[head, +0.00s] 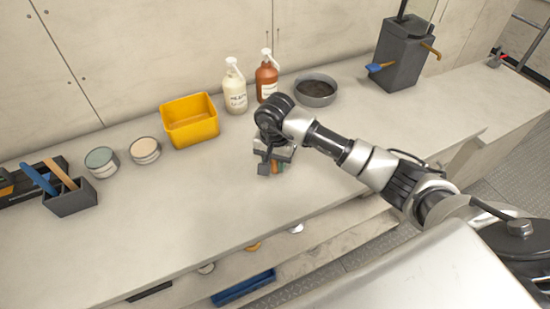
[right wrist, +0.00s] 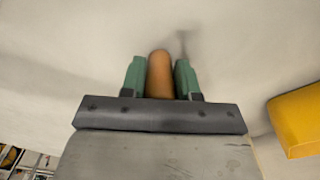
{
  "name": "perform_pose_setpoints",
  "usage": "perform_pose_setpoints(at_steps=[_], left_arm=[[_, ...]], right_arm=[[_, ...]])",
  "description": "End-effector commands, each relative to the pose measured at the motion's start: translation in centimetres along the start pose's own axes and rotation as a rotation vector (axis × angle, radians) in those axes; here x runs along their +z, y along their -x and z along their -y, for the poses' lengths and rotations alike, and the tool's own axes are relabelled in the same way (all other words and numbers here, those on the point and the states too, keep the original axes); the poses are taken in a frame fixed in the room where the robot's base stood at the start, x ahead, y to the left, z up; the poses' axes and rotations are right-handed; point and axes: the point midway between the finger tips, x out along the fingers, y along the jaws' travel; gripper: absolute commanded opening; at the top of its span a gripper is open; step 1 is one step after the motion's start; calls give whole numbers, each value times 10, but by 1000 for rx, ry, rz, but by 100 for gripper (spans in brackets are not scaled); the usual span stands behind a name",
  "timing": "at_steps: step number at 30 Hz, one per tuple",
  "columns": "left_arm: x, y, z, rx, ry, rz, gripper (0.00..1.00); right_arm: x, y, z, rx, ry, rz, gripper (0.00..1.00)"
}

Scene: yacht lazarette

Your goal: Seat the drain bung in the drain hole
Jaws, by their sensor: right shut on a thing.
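My right gripper (head: 271,168) is low over the middle of the pale bench top, pointing down. In the right wrist view its two green fingers (right wrist: 161,80) are shut on an orange-brown rounded piece (right wrist: 160,75), which looks like the drain bung. A bit of its orange colour shows between the fingers in the head view (head: 279,167). I cannot tell whether its lower end touches the bench. I cannot make out the drain hole; a faint grey smudge lies beyond the fingertips in the wrist view. My left gripper is not in view.
A yellow bin (head: 190,122) stands behind and left of the gripper. Two pump bottles, white (head: 235,90) and brown (head: 266,78), and a grey bowl (head: 316,92) stand behind. Two round tins and a dark tool holder (head: 71,199) are at left. The front of the bench top is clear.

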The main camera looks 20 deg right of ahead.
Motion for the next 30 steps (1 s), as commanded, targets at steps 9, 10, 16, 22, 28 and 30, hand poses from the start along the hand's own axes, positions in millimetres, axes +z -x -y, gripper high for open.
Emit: perform_pose_setpoints(at_steps=[9, 10, 16, 22, 28, 30], left_arm=[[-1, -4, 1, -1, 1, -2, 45], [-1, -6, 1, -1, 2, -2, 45], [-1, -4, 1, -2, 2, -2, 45], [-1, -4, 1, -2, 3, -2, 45], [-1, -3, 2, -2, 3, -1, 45], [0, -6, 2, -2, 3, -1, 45]], right_arm=[[0, -4, 0, 0, 1, -1, 7], [0, -5, 0, 0, 1, -1, 7], [0, -3, 0, 0, 1, 0, 56], [0, -3, 0, 0, 1, 0, 56], [-1, 6, 1, -3, 0, -2, 56], [-1, 17, 1, -4, 1, -5, 56]])
